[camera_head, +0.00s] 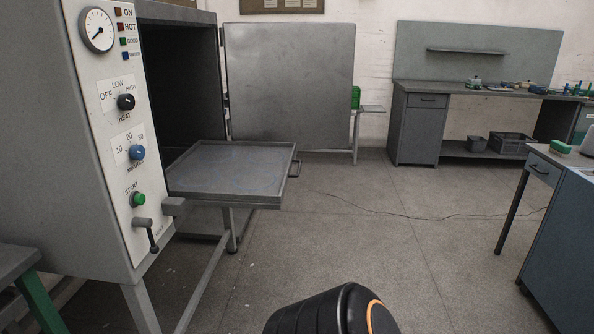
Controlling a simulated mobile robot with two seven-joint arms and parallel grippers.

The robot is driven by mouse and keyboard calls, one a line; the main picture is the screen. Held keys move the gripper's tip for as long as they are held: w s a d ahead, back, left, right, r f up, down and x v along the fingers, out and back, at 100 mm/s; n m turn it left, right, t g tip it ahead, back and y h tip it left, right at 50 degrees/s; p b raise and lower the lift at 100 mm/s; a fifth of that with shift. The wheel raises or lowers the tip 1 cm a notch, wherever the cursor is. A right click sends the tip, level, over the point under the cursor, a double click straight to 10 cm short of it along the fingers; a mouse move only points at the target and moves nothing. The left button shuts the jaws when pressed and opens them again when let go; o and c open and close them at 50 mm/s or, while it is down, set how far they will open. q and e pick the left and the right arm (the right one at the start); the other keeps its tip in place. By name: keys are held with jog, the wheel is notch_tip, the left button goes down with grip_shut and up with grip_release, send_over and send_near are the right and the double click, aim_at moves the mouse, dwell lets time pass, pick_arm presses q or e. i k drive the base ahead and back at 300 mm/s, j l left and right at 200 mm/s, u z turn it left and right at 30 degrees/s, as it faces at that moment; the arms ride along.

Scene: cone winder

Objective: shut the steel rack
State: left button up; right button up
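The steel rack (230,168) is a flat grey metal tray with a low rim. It is slid out of the dark opening of a grey cabinet (182,90) on the left. The rack looks empty. The cabinet's metal door (290,82) is swung wide open behind the rack. Neither gripper is in view. A black rounded part with an orange ring at the bottom edge seems to be my own arm.
The cabinet's white panel (118,120) carries a gauge, knobs and a green button. A lever (148,232) sticks out below it. A grey workbench (470,120) stands at the back right and a desk (555,220) at the right.

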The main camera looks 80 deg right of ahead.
aim_at(245, 174)
jog(key=k+z, duration=0.35)
jog(key=k+l+z, duration=0.15)
jog(key=z, duration=1.7)
